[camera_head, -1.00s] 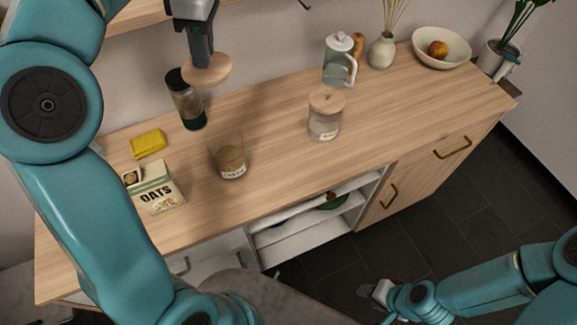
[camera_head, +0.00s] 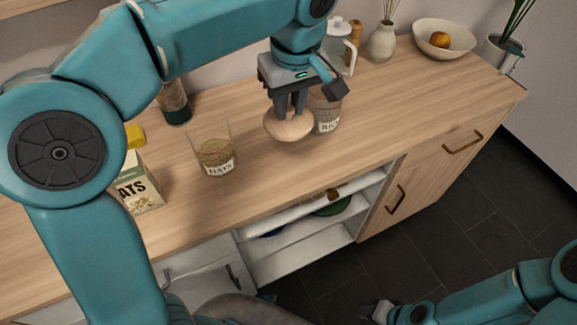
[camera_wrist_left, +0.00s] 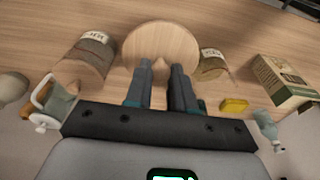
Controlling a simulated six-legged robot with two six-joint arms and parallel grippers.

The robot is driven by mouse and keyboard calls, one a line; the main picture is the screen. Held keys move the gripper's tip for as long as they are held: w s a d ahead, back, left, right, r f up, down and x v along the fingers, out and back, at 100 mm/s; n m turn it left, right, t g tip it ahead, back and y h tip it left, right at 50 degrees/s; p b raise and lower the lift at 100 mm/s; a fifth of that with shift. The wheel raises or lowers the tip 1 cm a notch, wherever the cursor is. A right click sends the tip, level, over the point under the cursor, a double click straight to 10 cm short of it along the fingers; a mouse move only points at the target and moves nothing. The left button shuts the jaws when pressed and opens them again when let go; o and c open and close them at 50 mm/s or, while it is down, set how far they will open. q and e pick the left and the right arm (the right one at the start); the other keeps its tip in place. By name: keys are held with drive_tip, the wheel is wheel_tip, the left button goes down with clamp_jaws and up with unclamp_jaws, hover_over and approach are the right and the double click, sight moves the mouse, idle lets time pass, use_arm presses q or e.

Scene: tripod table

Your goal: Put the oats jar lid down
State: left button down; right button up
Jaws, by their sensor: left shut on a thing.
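The round wooden lid (camera_head: 288,128) is in my left gripper (camera_head: 289,107), which is shut on it. In the left wrist view the lid (camera_wrist_left: 160,40) lies in front of the fingers and hides the counter behind it. In the head view it is between the two jars, overlapping the edge of the rice jar; whether it touches the counter is unclear. The open glass oats jar (camera_head: 216,157) stands to its left, partly filled. My right gripper (camera_head: 379,312) is low at the bottom, away from the counter; its jaws are unclear.
The rice jar (camera_head: 328,118) stands just right of the lid. An oats carton (camera_head: 140,190), yellow packet (camera_head: 134,136) and dark bottle (camera_head: 174,104) are at left. A glass pitcher (camera_head: 347,52), vase (camera_head: 382,42) and bowl (camera_head: 443,42) are behind. The counter (camera_head: 400,115) is clear at right.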

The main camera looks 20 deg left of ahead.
use_arm(q)
wheel_tip(320, 180, down, 16)
drive_tip(key=shift+r+b, duration=0.1)
drive_tip(key=shift+b, duration=1.05)
drive_tip(key=c, duration=1)
unclamp_jaws()
drive_tip(key=shift+o, duration=0.2)
